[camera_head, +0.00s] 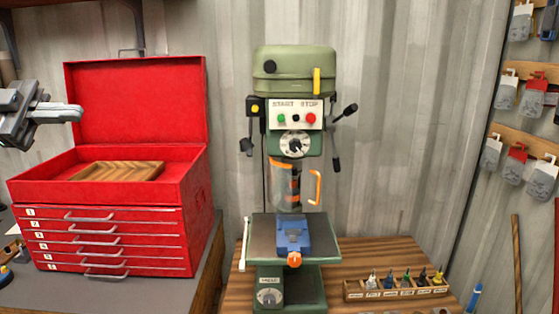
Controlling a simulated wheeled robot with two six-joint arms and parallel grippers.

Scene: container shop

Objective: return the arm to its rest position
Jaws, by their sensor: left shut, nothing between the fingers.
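My left gripper (72,112) comes in from the left edge, at the height of the raised lid of the red tool chest (110,240). It is shut and empty, and in the picture its tip reaches just over the lid's left edge. Part of my left arm is cut off by the frame edge. My right gripper is not in view.
The chest's lid (135,100) stands open, with a wooden tray (118,171) in its top. A green drill press (294,75) with a blue vise (293,236) stands on the wooden bench. A rack of small bottles (396,289) sits right of it.

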